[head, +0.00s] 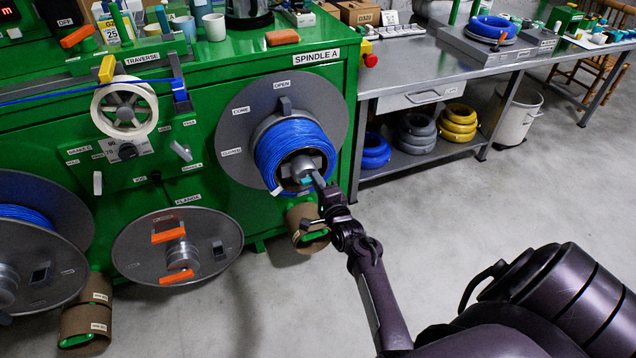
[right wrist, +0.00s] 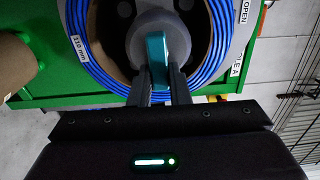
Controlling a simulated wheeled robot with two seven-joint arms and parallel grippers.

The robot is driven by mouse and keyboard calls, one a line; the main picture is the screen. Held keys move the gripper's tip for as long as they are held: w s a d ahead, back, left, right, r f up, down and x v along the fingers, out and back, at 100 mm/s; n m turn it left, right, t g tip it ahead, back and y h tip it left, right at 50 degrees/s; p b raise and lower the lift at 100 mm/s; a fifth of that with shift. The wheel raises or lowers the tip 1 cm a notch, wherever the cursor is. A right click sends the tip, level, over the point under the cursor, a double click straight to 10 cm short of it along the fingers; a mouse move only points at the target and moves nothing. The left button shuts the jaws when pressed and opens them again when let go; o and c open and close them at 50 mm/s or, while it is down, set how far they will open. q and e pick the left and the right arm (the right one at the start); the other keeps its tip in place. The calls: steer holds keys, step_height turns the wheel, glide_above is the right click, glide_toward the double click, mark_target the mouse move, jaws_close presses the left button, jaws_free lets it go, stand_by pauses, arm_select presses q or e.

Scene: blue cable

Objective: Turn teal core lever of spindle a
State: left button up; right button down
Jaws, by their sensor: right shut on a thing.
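Spindle A carries a coil of blue cable (head: 283,150) in front of a round grey plate (head: 232,125) with labels around it, on the green machine. The teal core lever (right wrist: 154,60) sits on the grey hub (right wrist: 122,38) at the coil's centre. In the head view the lever (head: 307,180) is mostly hidden by my gripper. My right gripper (head: 318,182) reaches the hub from the lower right. In the right wrist view its two fingers (right wrist: 158,84) are shut on the teal lever, one on each side. My left gripper is not in view.
A grey flange disc (head: 135,247) with orange handles stands at the lower left of the machine. Brown cardboard cores (head: 310,240) are on the floor below the spindle. A grey workbench (head: 425,92) stands to the right. The floor (head: 480,200) in front of it is clear.

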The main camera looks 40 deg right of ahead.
steer(key=c, duration=1.4)
jaws_free()
steer(key=shift+o, duration=0.2)
